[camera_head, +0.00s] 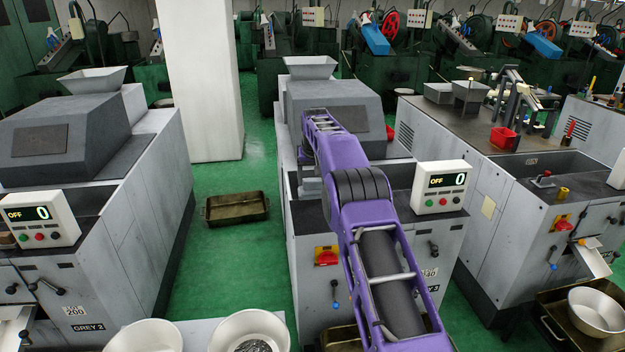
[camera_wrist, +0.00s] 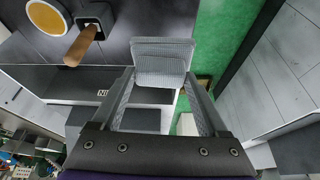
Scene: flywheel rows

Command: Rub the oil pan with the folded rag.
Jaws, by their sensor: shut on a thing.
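A grey folded rag (camera_wrist: 164,60) is pinched between the two fingers of my gripper (camera_wrist: 161,78) in the wrist view. In the head view my purple arm reaches over the middle machine; the rag cannot be made out there. A brown, worn oil pan (camera_head: 237,208) lies on the green floor between the left and middle machines, left of my arm. A small olive-brown patch behind my right finger in the wrist view may be part of a pan. The rag looks clear of it.
The middle grey machine (camera_head: 305,290) stands under my arm, with a control box (camera_head: 439,187) on it. The left machine (camera_head: 120,250) flanks the green aisle. A white pillar (camera_head: 200,80) rises behind the pan. A wooden handle (camera_wrist: 82,46) sticks out near my gripper.

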